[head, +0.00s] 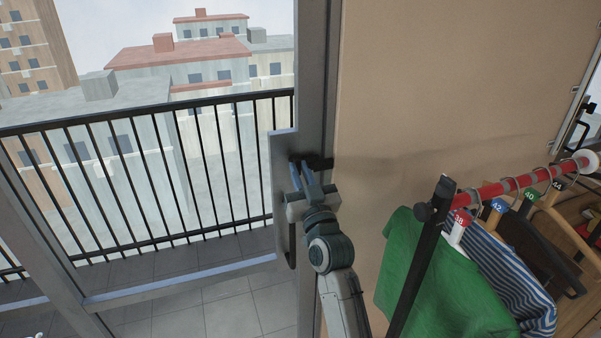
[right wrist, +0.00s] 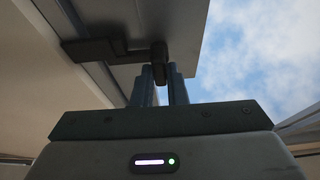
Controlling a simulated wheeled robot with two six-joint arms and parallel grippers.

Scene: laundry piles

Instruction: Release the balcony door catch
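The balcony door's grey frame (head: 285,150) stands in the middle of the head view. The dark door catch (head: 322,163) is on its edge by the tan wall. In the right wrist view the catch (right wrist: 95,50) is a dark lever with a knobbed end hanging down. My right gripper (head: 305,170) is at the catch; its two blue-grey fingers (right wrist: 163,85) stand close on either side of the knobbed end and appear to touch it. My left gripper is not in view.
A dark vertical door handle (head: 291,245) is just below my gripper. A clothes rail (head: 520,183) with a green garment (head: 430,275) and striped garments stands close on the right. A black balcony railing (head: 150,175) shows beyond the door glass.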

